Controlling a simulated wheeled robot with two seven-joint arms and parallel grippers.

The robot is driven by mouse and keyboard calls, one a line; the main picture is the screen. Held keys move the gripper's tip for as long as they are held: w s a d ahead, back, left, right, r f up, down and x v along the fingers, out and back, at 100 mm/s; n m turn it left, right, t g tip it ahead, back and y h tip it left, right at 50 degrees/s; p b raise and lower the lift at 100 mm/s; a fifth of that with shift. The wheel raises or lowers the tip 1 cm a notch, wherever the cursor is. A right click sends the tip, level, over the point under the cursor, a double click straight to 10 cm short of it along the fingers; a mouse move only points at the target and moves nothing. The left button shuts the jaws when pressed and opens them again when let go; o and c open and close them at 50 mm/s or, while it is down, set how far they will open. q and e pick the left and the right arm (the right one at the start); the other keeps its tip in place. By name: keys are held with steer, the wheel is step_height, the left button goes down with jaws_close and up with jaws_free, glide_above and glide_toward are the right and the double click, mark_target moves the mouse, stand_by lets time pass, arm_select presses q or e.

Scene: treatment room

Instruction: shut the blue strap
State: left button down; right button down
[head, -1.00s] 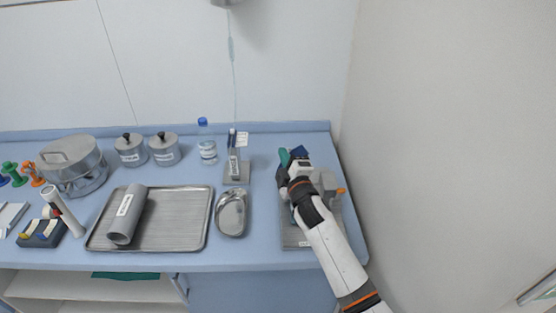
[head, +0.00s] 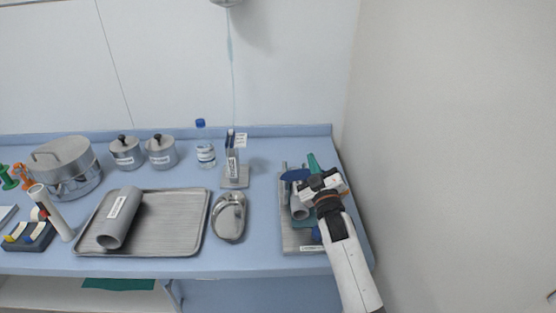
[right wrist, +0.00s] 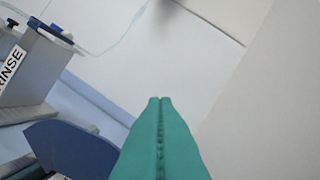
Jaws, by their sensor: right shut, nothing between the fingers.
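The blue strap (head: 295,175) shows as a dark blue flat piece above a grey fixture on the right of the counter. It also shows in the right wrist view (right wrist: 72,150), at lower left beside the fingers. My right gripper (head: 313,163) has teal fingers, close together and empty, just to the right of the strap. The fingers fill the lower middle of the right wrist view (right wrist: 160,130). I cannot tell whether they touch the strap. My gripper and arm hide the right part of the fixture. My left gripper is not in view.
The fixture stands on a grey base plate (head: 290,240) with a grey cylinder (head: 299,208). A labelled holder (head: 233,170), a kidney dish (head: 229,216) and a metal tray (head: 190,225) stand to the left. A wall (head: 440,150) rises close on the right.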

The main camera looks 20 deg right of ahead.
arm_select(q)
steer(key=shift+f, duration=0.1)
arm_select(e)
steer(key=shift+d+f, duration=0.2)
stand_by(0.4)
steer(key=shift+r, duration=0.1)
